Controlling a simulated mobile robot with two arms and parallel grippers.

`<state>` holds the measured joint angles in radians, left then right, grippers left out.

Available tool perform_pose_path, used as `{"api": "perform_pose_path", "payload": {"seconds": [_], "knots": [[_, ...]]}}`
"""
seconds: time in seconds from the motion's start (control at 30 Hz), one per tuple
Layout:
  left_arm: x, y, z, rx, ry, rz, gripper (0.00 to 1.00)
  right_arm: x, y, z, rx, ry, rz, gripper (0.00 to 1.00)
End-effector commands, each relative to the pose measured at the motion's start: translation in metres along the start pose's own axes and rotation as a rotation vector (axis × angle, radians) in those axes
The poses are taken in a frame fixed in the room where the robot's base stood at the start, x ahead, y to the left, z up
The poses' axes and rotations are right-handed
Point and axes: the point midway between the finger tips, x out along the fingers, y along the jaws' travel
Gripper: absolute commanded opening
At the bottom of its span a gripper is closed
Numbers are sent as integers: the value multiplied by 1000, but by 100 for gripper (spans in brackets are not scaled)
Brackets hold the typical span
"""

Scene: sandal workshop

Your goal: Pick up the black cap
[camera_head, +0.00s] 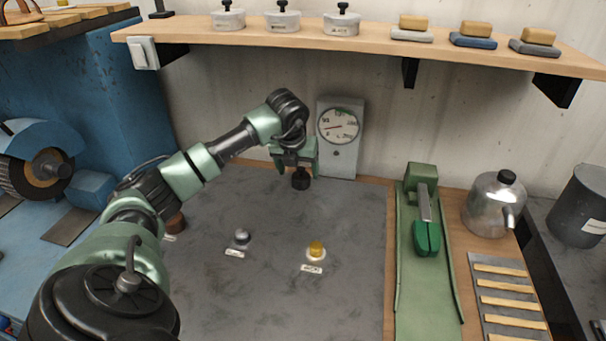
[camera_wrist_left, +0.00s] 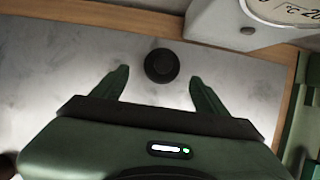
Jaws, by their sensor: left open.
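The black cap (camera_head: 300,180) is a small dark round piece on the grey work mat (camera_head: 340,220), just below my left gripper (camera_head: 295,164) in the head view. In the left wrist view the cap (camera_wrist_left: 161,66) shows as a dark disc with a raised round middle. It lies near the tips of my left gripper (camera_wrist_left: 159,78), in the gap between the two green fingers. The fingers are apart and hold nothing. My right gripper is not in view.
A dial gauge (camera_head: 339,126) stands close behind the cap. A silver knob (camera_head: 241,236) and a yellow piece (camera_head: 316,248) sit nearer on the mat with labels. A shelf (camera_head: 370,43) overhangs the back. A green press (camera_head: 426,215) and kettle (camera_head: 489,205) stand at right.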

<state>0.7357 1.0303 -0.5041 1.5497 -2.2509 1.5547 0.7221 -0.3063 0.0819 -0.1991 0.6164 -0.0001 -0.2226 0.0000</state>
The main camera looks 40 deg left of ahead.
Motion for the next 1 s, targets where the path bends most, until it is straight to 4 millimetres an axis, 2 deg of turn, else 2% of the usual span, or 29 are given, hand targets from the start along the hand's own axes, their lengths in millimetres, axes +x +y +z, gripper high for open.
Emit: {"api": "perform_pose_path", "payload": {"seconds": [0.13, 0.3, 0.57, 0.6, 0.8, 0.83, 1.0], "knots": [[20, -1, 5, -1, 5, 0, 74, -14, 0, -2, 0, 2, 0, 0], [42, -1, 6, 1, 2, 0, 74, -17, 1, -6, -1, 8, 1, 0], [47, -1, 5, 2, 0, 0, 74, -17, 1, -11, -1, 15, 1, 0], [47, -1, 5, 2, 0, 0, 71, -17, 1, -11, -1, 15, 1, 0], [47, -1, 5, 1, 0, 0, 15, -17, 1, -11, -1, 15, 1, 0], [47, -1, 5, 1, 0, 0, 9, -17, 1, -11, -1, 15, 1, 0], [47, -1, 5, 1, 0, 0, 9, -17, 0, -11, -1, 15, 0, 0]]}}
